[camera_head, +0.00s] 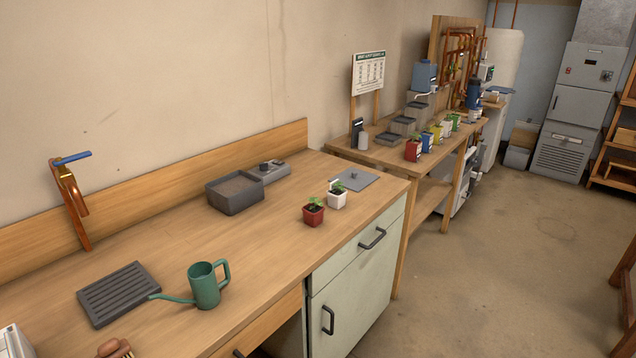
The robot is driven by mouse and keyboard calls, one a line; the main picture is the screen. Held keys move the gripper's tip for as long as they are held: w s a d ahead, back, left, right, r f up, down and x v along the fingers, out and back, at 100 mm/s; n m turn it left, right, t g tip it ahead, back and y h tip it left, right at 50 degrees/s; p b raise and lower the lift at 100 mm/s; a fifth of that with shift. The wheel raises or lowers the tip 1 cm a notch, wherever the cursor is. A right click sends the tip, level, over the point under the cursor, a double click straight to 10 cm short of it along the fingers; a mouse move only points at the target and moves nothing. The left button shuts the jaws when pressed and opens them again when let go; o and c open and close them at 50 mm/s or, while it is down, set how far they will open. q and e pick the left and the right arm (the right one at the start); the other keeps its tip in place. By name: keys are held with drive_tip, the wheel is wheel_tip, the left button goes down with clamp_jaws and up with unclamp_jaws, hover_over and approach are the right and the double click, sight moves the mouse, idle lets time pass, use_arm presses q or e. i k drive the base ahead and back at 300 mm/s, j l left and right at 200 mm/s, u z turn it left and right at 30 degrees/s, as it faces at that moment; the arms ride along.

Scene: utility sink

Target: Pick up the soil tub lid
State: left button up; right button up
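A flat grey square lid (358,181) with a small knob lies on the wooden counter (190,262), near its far right end; I take it as the soil tub lid. The grey soil tub (236,204) stands open to its left, with brown contents showing. A white pot (337,201) with a seedling stands just in front of the lid and overlaps its left edge in the view. Neither of my grippers is in view.
A red pot (313,216) with a seedling stands near the white one. A grey device (270,172) sits behind the tub. A green watering can (205,287), a slatted grey tray (118,292) and a copper tap (72,205) are nearer. Floor (500,270) to the right is clear.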

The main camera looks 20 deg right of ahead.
sight(356, 180)
drive_tip(key=i+l+u, duration=0.1)
drive_tip(key=l, duration=0.25)
drive_tip(key=i+l+u, duration=0.1)
drive_tip(key=i+l, duration=0.15)
drive_tip(key=l, duration=0.15)
drive_tip(key=i+l+u, duration=0.1)
drive_tip(key=l, duration=0.3)
drive_tip(key=i+j, duration=0.05)
